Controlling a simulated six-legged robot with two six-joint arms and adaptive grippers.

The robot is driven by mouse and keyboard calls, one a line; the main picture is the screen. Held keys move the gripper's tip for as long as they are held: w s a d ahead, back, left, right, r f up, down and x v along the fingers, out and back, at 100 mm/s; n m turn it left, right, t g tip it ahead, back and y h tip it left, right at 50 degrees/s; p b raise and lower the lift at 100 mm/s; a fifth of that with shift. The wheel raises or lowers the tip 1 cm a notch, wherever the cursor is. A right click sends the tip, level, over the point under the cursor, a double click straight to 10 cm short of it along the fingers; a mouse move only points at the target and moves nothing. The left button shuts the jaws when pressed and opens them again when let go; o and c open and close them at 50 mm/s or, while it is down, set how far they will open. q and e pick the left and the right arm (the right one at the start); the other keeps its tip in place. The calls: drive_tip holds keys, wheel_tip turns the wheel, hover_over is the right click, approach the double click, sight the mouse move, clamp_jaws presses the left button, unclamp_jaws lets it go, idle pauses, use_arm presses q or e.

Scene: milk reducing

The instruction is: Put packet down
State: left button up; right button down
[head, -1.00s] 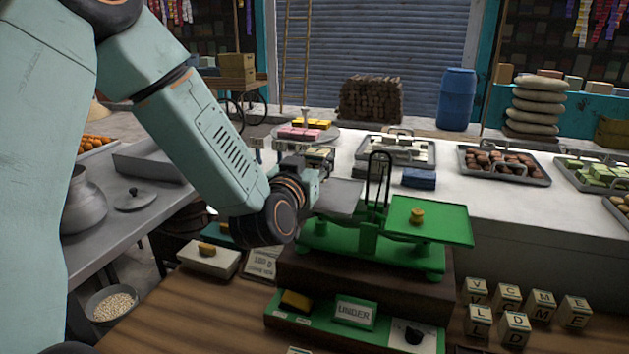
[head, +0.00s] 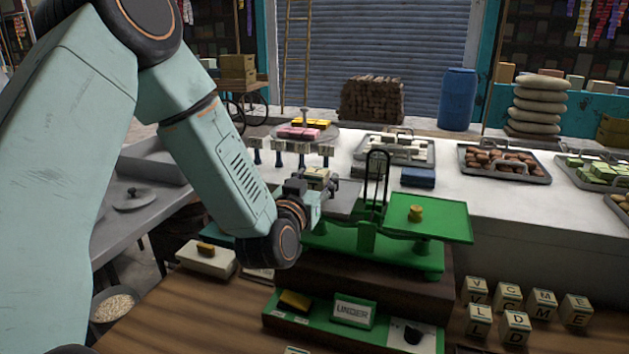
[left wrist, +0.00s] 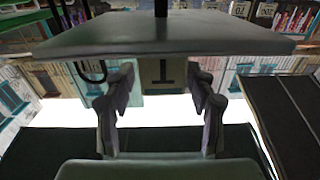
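A small cream packet (head: 316,173) is at my left gripper (head: 310,189) in the head view, near the left grey pan (head: 346,196) of the green balance scale (head: 352,236). In the left wrist view the packet (left wrist: 162,72), with a dark mark, is between the fingertips of the left gripper (left wrist: 161,85). A brass weight (head: 415,213) sits on the scale's green right pan. My right gripper is not in view.
A green console with an UNDER sign (head: 355,311) stands before the scale. Lettered blocks (head: 514,326) are at the front right. A white block (head: 205,259) lies at the left. Small stamp-like stands (head: 278,149) and goods trays (head: 505,160) are behind on the white counter.

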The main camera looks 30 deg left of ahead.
use_arm(q)
drive_tip(key=shift+o, duration=0.4)
drive_tip(key=shift+a, duration=0.1)
drive_tip(key=shift+s+a, duration=0.1)
drive_tip(key=shift+s, duration=0.1)
drive_tip(key=shift+s+d+r, duration=0.2)
drive_tip(key=shift+r, duration=0.2)
drive_tip(key=p+v, duration=0.7)
drive_tip(key=v, duration=0.4)
drive_tip(key=shift+s, duration=0.2)
drive_tip(key=shift+w+f, duration=0.15)
drive_tip(key=shift+f, duration=0.05)
drive_tip(key=shift+s+r, duration=0.1)
drive_tip(key=shift+s, duration=0.2)
